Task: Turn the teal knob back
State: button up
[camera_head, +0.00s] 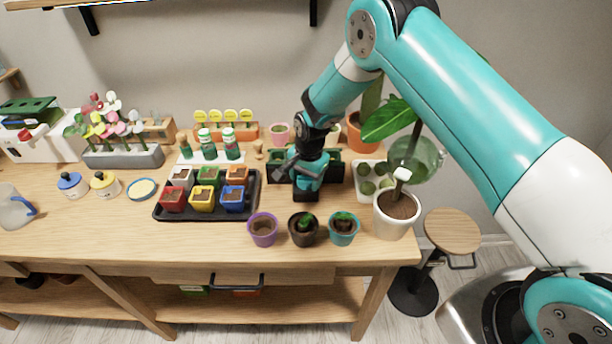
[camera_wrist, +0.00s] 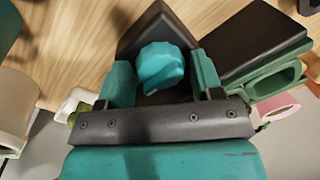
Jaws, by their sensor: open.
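The teal knob (camera_wrist: 160,65) sits on a dark base (camera_wrist: 158,32) in the middle of the wrist view. My gripper (camera_wrist: 163,80) is open, with one teal finger on each side of the knob. A small gap shows between the knob and each finger, so it is not gripped. In the head view my gripper (camera_head: 306,183) points down at the middle of the table, over a small dark block. The knob is hidden there behind my gripper.
A black tray of coloured pots (camera_head: 207,212) stands to the left. Purple (camera_head: 263,231), dark (camera_head: 303,231) and teal (camera_head: 343,229) pots stand in front. A white pot with a plant (camera_head: 396,215) and a pale tray (camera_head: 364,193) are to the right. Green boxes stand close behind.

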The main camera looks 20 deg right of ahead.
jog(key=c, duration=0.6)
jog(key=shift+c, duration=0.2)
jog(key=shift+n+b, duration=0.3)
jog(key=n+b, duration=0.2)
jog(key=shift+f+n, duration=0.15)
jog(key=shift+n, duration=0.15)
jog(key=n+b, duration=0.1)
jog(key=n, duration=0.1)
jog(key=shift+n+b, duration=0.3)
jog(key=shift+b, duration=0.1)
jog(key=n+g+b, duration=0.1)
jog(key=n+b, duration=0.1)
jog(key=n, duration=0.3)
jog(key=shift+w+n+b, duration=0.1)
jog(key=shift+n+b, duration=0.2)
jog(key=shift+n, duration=0.1)
jog(key=shift+r, duration=0.2)
